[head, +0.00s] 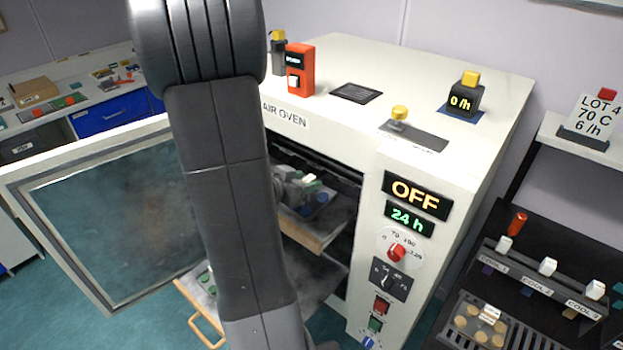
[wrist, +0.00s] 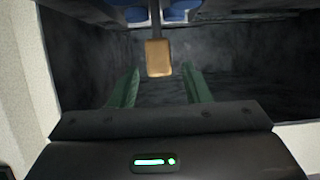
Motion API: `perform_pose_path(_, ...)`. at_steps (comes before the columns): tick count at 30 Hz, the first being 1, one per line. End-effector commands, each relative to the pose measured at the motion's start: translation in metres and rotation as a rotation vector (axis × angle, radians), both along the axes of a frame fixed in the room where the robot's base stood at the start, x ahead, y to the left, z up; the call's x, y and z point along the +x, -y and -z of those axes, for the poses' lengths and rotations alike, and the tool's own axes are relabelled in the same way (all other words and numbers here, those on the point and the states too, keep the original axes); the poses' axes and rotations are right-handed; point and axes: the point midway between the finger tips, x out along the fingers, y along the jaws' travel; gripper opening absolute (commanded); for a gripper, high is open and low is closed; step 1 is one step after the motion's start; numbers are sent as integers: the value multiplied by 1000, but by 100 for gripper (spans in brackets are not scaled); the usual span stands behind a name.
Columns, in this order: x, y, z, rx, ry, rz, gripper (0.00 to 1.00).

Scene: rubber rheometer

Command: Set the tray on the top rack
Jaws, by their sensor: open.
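My gripper (wrist: 160,88) is open in the wrist view, its two green fingers apart. A tan handle (wrist: 158,58) on a dark stem is in line with the gap between them, around or just beyond the fingertips; I cannot tell exactly. Blue pieces (wrist: 180,8) show at the stem's far end. In the head view, a tray with a tan front edge (head: 318,236) holds grey, white and blue pieces inside the open air oven (head: 330,125). My arm hides the gripper and part of the tray there. The oven's racks are mostly dark or hidden.
The oven door (head: 115,240) stands open at the left. Below the tray, a grey pulled-out shelf with an orange handle (head: 206,330) is partly hidden by my arm. A control panel (head: 400,250) reads OFF and 24 h. A cooling rack (head: 545,270) stands at the right.

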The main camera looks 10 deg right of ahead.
Motion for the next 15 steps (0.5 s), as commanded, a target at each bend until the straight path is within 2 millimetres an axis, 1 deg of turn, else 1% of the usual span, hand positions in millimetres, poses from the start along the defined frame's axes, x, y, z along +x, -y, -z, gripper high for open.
perform_pose_path(1, -6, -10, -6, 1, 4, -6, 43)
perform_pose_path(7, -28, -38, -20, 1, 2, -6, 43)
perform_pose_path(12, -40, -53, -28, -1, 0, -4, 43)
perform_pose_path(15, -45, -58, -30, 0, 1, -2, 43)
